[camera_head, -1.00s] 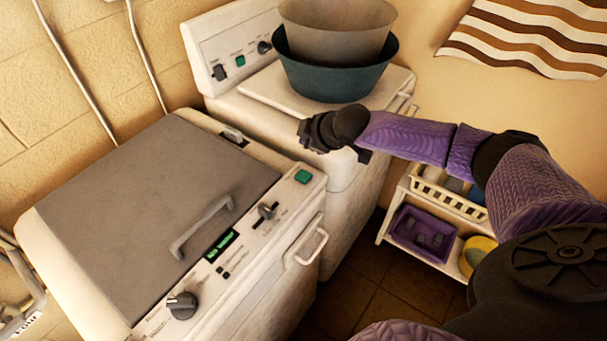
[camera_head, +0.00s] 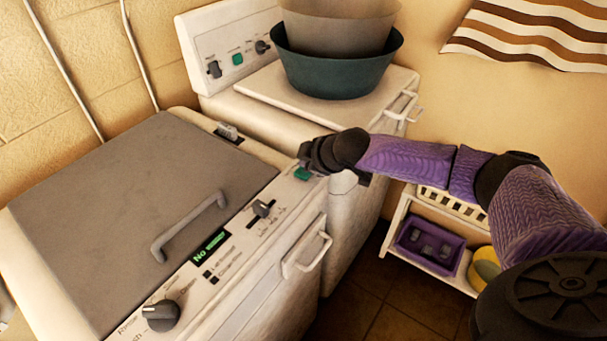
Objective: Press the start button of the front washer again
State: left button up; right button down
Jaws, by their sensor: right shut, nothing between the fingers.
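The front washer (camera_head: 262,266) stands at the lower left, with a grey lid (camera_head: 130,200) that is closed. Its green start button (camera_head: 302,174) is at the right end of the control strip. My right gripper (camera_head: 306,160) is shut and empty, right at the button and partly over its upper edge. I cannot tell whether the fingertips touch it. The washer's green display (camera_head: 210,246) is lit and shows text that seems to start with "No". My left gripper is not in view.
A second washer (camera_head: 275,115) stands behind, with a teal tub (camera_head: 340,72) and a beige tub (camera_head: 340,30) stacked on it. A white shelf (camera_head: 400,225) holds a purple basket (camera_head: 430,245) and a yellow bowl (camera_head: 487,264). Dark floor lies between.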

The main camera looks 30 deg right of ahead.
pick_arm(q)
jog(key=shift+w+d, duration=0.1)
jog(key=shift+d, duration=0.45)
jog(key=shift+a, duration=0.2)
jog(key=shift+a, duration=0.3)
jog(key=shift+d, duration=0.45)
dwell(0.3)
pick_arm(e)
jog(key=shift+f, duration=0.15)
jog(key=shift+f, duration=0.25)
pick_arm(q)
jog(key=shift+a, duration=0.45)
